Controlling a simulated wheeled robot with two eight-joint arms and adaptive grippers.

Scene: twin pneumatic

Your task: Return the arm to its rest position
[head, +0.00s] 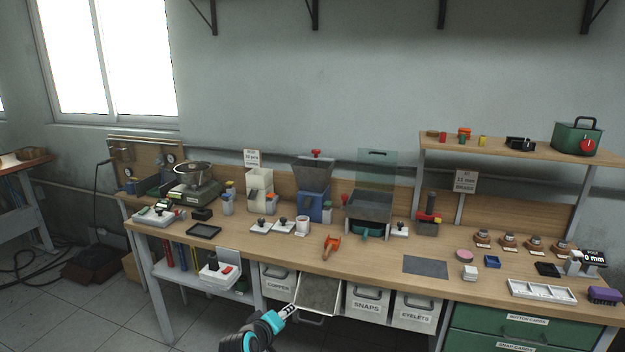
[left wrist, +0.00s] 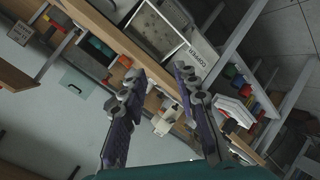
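My left gripper (left wrist: 158,76) shows in the left wrist view with its two dark fingers apart. Nothing is visible between them, so it is open and empty. The bench lies beyond the fingers, tilted in this view. In the head view a black and teal part of one of my arms (head: 262,330) stands at the bottom, in front of the bench. My right gripper is not in view.
The workbench (head: 400,272) has machines, small trays and a grey mat (head: 426,265) on top. An open bin (head: 318,292) juts out below its front edge, beside the copper bin (head: 278,283). An orange tool (head: 331,244) lies near the edge.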

